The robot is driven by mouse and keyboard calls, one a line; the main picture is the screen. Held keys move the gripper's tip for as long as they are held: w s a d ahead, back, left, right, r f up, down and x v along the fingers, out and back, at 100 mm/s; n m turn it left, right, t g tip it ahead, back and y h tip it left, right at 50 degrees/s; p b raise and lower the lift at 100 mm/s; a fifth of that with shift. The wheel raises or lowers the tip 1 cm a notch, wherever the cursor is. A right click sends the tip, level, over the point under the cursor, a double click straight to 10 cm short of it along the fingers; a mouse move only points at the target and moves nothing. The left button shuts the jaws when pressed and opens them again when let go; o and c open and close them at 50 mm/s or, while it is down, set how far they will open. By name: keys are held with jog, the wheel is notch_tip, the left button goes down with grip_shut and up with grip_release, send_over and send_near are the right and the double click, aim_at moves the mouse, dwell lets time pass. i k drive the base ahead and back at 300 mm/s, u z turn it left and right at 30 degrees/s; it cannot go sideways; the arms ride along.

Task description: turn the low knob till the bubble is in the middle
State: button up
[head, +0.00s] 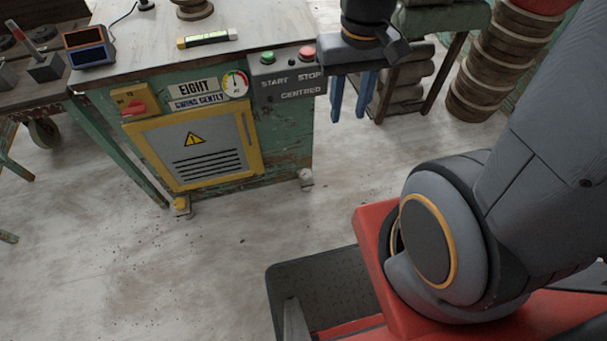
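A spirit level (207,39) with a yellow-green vial lies on top of the green cabinet (285,140). It is too small here to tell where its bubble sits. A low yellow knob (182,205) is at the cabinet's front left foot, near the floor. A red rotary switch (134,106) on a yellow plate sits higher, at the front's upper left. My gripper (350,117) points down beside the cabinet's upper right edge, with its two blue fingers apart and nothing between them. It is well away from the low knob, to the upper right.
The cabinet front has a yellow-framed door (195,148), a dial gauge (235,84) and a start/stop box (287,75). A pale foot (306,180) is at the front right. Stacked round pots (500,65) and a rack of bags (415,75) stand behind right. The floor in front is clear.

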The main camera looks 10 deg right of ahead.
aim_at(306, 175)
jog(key=u, duration=0.1)
jog(key=k, duration=0.95)
jog(key=z, duration=0.55)
